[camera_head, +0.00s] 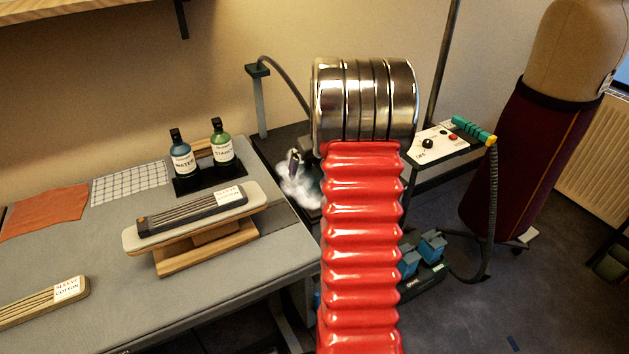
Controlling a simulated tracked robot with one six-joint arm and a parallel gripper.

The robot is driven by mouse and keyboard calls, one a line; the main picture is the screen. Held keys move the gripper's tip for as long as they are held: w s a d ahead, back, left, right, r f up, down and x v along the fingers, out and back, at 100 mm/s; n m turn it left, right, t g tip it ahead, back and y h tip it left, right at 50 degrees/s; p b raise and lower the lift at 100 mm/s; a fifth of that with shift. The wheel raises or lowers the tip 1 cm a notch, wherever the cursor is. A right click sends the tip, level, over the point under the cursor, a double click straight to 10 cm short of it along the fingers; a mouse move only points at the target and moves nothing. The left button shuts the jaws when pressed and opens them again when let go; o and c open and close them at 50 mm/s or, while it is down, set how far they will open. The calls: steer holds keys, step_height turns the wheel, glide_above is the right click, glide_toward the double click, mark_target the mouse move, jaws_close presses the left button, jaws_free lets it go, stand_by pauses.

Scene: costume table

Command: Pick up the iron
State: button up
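My arm, with a red ribbed sleeve and a shiny metal end, rises through the middle of the head view and blocks what lies behind it. My gripper's fingers do not show. Just left of the metal end, a small dark and pale upright object (294,163) shows with white steam around its base. It may be part of the iron, but most of it is hidden behind my arm, so I cannot tell. It is on a dark surface beyond the right end of the grey table.
The grey table (120,254) holds a padded sleeve board (205,234), two bottles (182,158) (222,148) on a dark tray, and cloth pieces. Right of my arm are a control box (439,144) with a teal handset (472,131) and hose, blue pedals (431,246), and a dress form (530,130).

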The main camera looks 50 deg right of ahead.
steer(key=c, duration=1.9)
steer(key=shift+r, duration=0.1)
steer(key=shift+c, duration=0.6)
step_height(320, 180, up, 10)
steer(key=shift+s, duration=0.1)
